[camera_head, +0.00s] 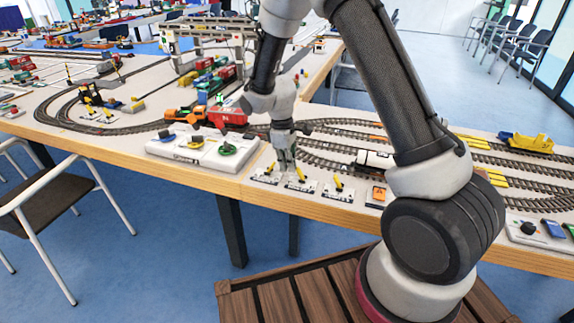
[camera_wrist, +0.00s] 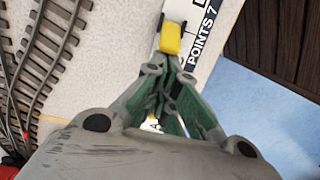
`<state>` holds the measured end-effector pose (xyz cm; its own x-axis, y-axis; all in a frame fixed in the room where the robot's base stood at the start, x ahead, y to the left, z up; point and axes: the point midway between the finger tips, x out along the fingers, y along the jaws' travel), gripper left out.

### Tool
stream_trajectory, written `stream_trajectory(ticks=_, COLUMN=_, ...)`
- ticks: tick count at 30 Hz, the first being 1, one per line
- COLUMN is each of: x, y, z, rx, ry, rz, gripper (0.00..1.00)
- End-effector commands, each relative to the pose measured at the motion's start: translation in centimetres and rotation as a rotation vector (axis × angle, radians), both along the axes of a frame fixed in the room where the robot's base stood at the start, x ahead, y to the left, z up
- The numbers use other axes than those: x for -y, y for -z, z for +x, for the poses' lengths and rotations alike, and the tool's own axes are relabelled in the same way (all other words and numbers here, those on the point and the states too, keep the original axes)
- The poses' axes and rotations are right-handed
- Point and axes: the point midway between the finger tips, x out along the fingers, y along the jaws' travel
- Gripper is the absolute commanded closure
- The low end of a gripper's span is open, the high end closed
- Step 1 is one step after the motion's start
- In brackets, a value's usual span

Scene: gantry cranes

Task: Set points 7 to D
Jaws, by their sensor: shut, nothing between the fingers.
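A white lever plate (camera_wrist: 197,45) marked "POINTS 7" lies near the table edge in the wrist view. Its yellow lever handle (camera_wrist: 170,38) stands just ahead of my fingertips. In the head view my gripper (camera_head: 287,165) is low over the row of lever plates, beside a yellow lever (camera_head: 299,173). The lever's exact tilt is unclear.
Another yellow lever (camera_head: 339,184) stands to the right and an orange-marked plate (camera_head: 378,194) beyond it. A white control box (camera_head: 203,153) with several knobs sits to the left. Tracks, a red wagon (camera_head: 227,115) and a white tank wagon (camera_head: 374,159) lie behind.

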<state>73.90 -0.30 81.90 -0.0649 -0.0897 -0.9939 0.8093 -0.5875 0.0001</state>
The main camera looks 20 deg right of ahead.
Motion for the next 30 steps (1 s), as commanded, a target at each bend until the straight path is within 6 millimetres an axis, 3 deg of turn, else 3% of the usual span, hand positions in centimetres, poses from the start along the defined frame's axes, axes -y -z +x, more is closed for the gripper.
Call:
stream_trajectory(ticks=17, x=0.6, y=-0.6, z=-0.4, rx=0.073, ry=0.003, rz=0.1, gripper=1.0)
stream_trajectory(ticks=30, x=2.3, y=-1.9, z=-1.7, rx=0.128, ry=0.002, rz=0.175, gripper=1.0)
